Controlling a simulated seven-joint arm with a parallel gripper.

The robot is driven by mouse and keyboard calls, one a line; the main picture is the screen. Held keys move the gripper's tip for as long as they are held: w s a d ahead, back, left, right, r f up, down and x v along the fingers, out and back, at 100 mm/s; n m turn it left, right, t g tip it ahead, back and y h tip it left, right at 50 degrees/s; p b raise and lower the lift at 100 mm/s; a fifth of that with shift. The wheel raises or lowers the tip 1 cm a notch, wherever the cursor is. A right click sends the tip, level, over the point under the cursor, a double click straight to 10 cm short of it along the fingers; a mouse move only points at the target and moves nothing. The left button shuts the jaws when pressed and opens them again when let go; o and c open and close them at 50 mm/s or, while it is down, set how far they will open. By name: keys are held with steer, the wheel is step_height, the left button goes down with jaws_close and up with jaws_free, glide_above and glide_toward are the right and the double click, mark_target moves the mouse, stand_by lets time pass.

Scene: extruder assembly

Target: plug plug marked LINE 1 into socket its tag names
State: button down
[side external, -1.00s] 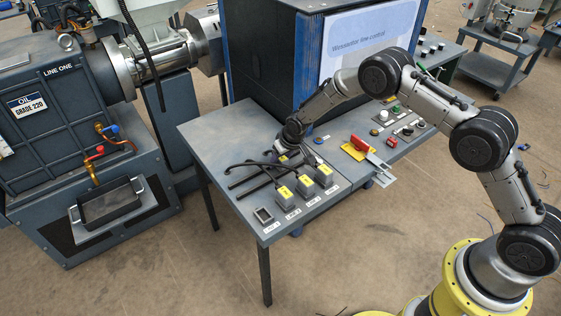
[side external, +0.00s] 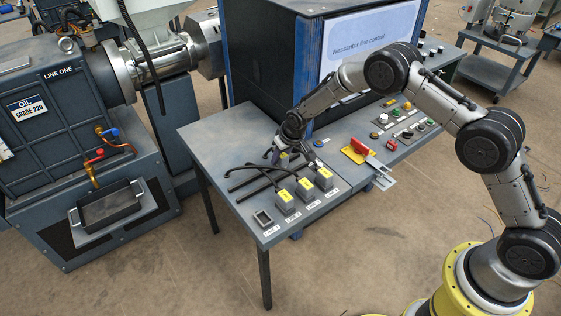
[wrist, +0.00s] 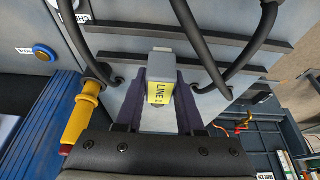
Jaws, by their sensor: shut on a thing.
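A grey plug with a yellow tag reading LINE 1 (wrist: 157,93) sits between the two purple fingers of my gripper (wrist: 163,78) in the wrist view. The gripper is shut on it. In the side view my gripper (side external: 281,154) is low over the back part of the grey table (side external: 215,145), behind the row of sockets. The held plug is mostly hidden there. An empty square socket (side external: 263,218) is at the front left of the row. Its label is too small to read. Three grey plugs with yellow tags (side external: 285,203) stand in line to its right.
Black cables (side external: 250,167) run from the standing plugs to the table's back area, beside dark rails. A dark blue cabinet (side external: 262,70) stands behind.

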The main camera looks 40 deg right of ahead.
mark_target(287, 158)
steer(key=s+d+r, duration=0.1)
steer(key=s+r, duration=0.9)
steer(key=s, duration=0.4)
steer(key=shift+d+r, duration=0.15)
steer(key=shift+r, duration=0.05)
steer(key=c, duration=1.2)
jaws_free()
steer(key=shift+c, duration=0.2)
jaws_close()
